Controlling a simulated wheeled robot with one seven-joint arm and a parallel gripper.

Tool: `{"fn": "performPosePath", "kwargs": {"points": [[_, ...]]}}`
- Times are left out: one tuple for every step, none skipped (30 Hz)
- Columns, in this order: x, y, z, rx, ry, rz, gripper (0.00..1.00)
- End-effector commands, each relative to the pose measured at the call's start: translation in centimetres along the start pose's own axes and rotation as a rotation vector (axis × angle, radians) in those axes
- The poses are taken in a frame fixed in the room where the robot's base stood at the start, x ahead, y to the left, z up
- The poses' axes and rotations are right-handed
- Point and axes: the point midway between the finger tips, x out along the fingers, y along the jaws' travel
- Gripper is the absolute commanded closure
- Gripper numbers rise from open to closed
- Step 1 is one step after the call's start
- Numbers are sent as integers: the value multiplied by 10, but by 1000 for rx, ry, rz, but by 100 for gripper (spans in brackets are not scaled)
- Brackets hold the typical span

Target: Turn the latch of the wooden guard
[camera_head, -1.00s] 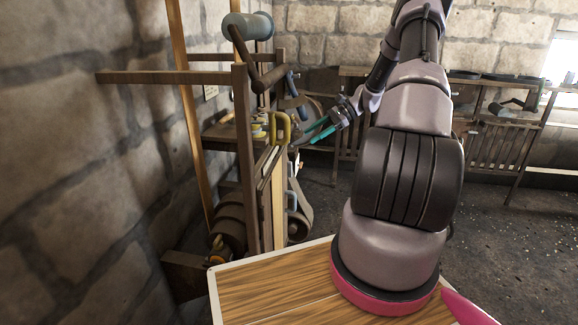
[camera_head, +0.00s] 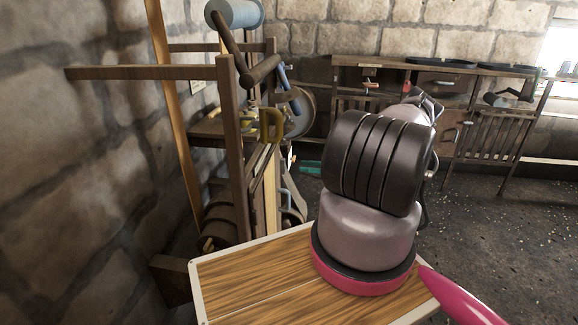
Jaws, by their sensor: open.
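The wooden guard (camera_head: 263,190) is an upright panel in a wooden frame at the left of centre, seen nearly edge-on. A yellow loop-shaped piece (camera_head: 271,125) stands at its top, with smaller yellow parts beside it. I cannot tell for sure which part is the latch. A pale blue bar-like handle (camera_head: 288,190) shows at the guard's right side. My gripper (camera_head: 308,166) shows only as teal fingertips, low and right of the guard, apart from the yellow piece. My arm hides the rest of it. It is open, and nothing shows between its fingers.
A wooden post (camera_head: 232,150) and a long rail (camera_head: 150,73) stand left of the guard, near the stone wall. A crank with a blue-grey roller (camera_head: 234,14) sits above. A workbench (camera_head: 480,75) lines the back wall. The floor (camera_head: 480,220) on the right is clear.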

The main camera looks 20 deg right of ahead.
Motion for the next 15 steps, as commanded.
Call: {"fn": "performPosePath", "kwargs": {"points": [[12, 1, 0, 1, -1, 3, 49], [18, 1, 0, 1, -1, 3, 49], [26, 1, 0, 0, -1, 3, 49], [31, 1, 0, 0, -1, 2, 49], [37, 1, 0, 0, -1, 3, 49], [43, 1, 0, -1, 0, 3, 49], [48, 1, 0, -1, 1, 3, 49], [52, 1, 0, 0, 0, 2, 49], [57, 0, 0, 0, -1, 1, 49], [61, 0, 0, -1, 0, 2, 49], [64, 1, 0, -1, 1, 2, 49], [67, 1, 0, -1, 1, 2, 49], [68, 1, 0, 0, 1, 2, 49], [70, 0, 0, 0, 1, 2, 49], [71, 0, 0, 0, 1, 1, 49]]}}
